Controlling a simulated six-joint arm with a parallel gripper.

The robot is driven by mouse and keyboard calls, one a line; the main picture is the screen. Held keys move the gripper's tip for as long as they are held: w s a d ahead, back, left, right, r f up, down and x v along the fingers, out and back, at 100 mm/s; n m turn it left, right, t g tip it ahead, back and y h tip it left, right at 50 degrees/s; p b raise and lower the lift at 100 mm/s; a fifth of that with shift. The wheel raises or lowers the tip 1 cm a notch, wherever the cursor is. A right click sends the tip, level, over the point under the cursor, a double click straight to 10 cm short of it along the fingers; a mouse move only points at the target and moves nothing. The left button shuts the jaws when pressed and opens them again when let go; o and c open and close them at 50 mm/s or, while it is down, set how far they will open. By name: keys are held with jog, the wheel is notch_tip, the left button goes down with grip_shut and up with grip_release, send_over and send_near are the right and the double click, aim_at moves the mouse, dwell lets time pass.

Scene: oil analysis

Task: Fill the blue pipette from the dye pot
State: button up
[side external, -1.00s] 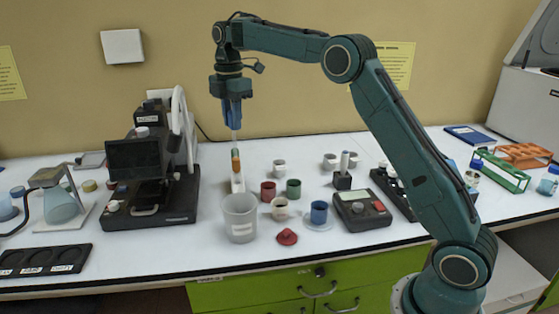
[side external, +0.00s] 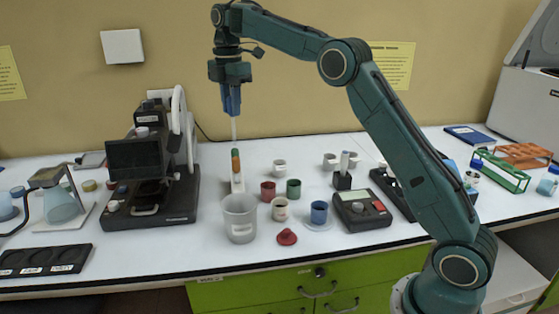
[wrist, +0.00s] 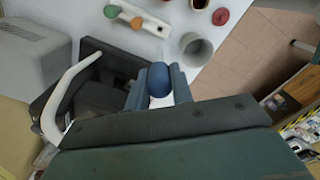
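My gripper (side external: 232,108) is shut on the blue pipette and points down, high above the bench. In the wrist view the pipette's blue bulb (wrist: 159,80) sits between the fingers. Its pale, thin stem (side external: 234,128) hangs down above the white pipette rack (side external: 238,185), where an orange-and-green pair of pipettes (side external: 236,162) stands. A cream pot (side external: 279,212) stands uncovered right of the rack, with a red lid (side external: 286,237) lying in front of it. It may be the dye pot; no readable label shows. Whether the stem holds liquid cannot be seen.
A clear beaker (side external: 240,220) stands in front of the rack. A red cup (side external: 268,192), a green cup (side external: 293,189) and a blue cup (side external: 319,210) are near the cream pot. The black microscope-like instrument (side external: 150,190) stands left, and a dark scale (side external: 361,215) right.

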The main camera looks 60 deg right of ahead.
jog(key=shift+s+f, duration=0.1)
jog(key=shift+f, duration=0.05)
jog(key=shift+s+d+f, duration=0.4)
jog(key=shift+s+f, duration=0.05)
jog(key=shift+f, duration=0.15)
jog(key=s+d+f, duration=0.2)
jog(key=s+f, duration=0.8)
jog(key=s, duration=0.1)
jog(key=shift+s, duration=0.2)
jog(key=shift+d+f, duration=0.1)
jog(key=shift+f, duration=1.3)
